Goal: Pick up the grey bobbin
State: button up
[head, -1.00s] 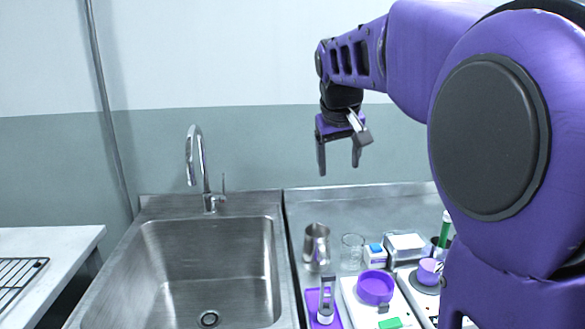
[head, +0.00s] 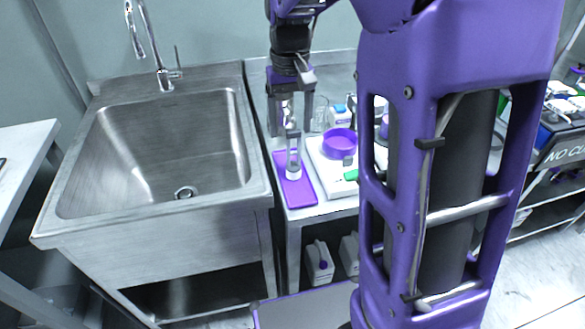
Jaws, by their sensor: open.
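A small grey piece (head: 348,160), which may be the grey bobbin, shows at the front of the purple round dish (head: 340,142). It is too small to make out its shape. A small green piece (head: 351,175) lies just in front of it. My gripper (head: 291,118) points down with its two dark fingers apart and nothing visibly held. It is left of the grey piece, in line with the top of an upright grey-and-white item (head: 293,170) on a purple tray (head: 308,192). I cannot tell the gap in depth between the fingers and this item.
A white board (head: 322,168) bears the purple dish. A glass beaker (head: 319,120) and a blue-and-white box (head: 340,114) stand behind. The steel sink (head: 165,150) with its tap (head: 165,75) is at left. My arm hides the bench's right part.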

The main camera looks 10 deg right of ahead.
aim_at(294, 137)
jog(key=f, duration=0.3)
jog(key=f+b, duration=0.1)
jog(key=f, duration=0.1)
jog(key=shift+d+f, duration=0.3)
jog(key=shift+d, duration=0.05)
grip_shut()
